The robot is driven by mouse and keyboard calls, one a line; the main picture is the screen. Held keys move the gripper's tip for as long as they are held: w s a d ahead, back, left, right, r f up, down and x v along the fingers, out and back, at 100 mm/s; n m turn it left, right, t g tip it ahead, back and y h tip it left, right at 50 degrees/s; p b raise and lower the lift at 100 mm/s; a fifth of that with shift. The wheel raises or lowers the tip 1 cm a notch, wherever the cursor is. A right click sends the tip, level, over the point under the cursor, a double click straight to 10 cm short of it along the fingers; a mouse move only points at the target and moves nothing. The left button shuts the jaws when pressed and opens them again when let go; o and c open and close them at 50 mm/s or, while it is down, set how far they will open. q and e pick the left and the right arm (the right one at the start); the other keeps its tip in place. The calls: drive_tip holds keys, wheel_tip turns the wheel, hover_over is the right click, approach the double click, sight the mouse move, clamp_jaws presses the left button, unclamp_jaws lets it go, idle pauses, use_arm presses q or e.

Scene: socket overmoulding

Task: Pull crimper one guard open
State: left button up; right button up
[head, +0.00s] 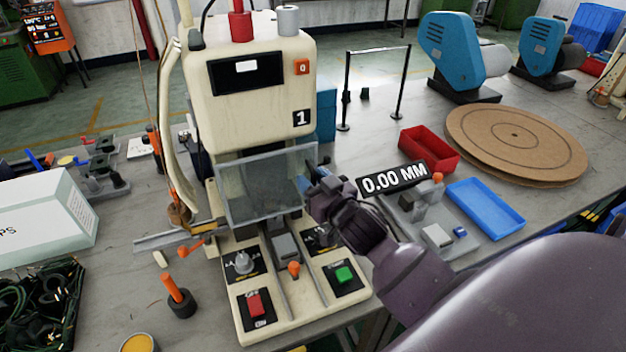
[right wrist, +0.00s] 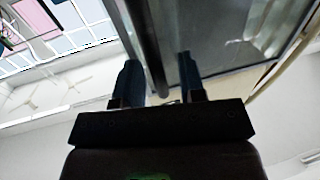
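Crimper one (head: 250,85) is the cream machine marked 1. Its clear guard (head: 262,188), a see-through panel in a grey frame, hangs across the front of the work opening. My right gripper (head: 318,170) is at the guard's right edge. In the right wrist view, the fingers (right wrist: 160,78) are apart, with a dark upright bar (right wrist: 150,45) between them; a small gap shows beside the bar, so no firm hold is visible. The guard pane (right wrist: 225,50) is just right of the bar. The left gripper is not in view.
A red button (head: 255,304) and a green button (head: 344,274) are on the crimper's base. A gauge with a 0.00 MM sign (head: 394,178), a red tray (head: 428,150) and a blue tray (head: 485,208) stand to the right. A white box (head: 45,215) is at left.

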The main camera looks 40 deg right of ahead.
clamp_jaws()
idle(0.6)
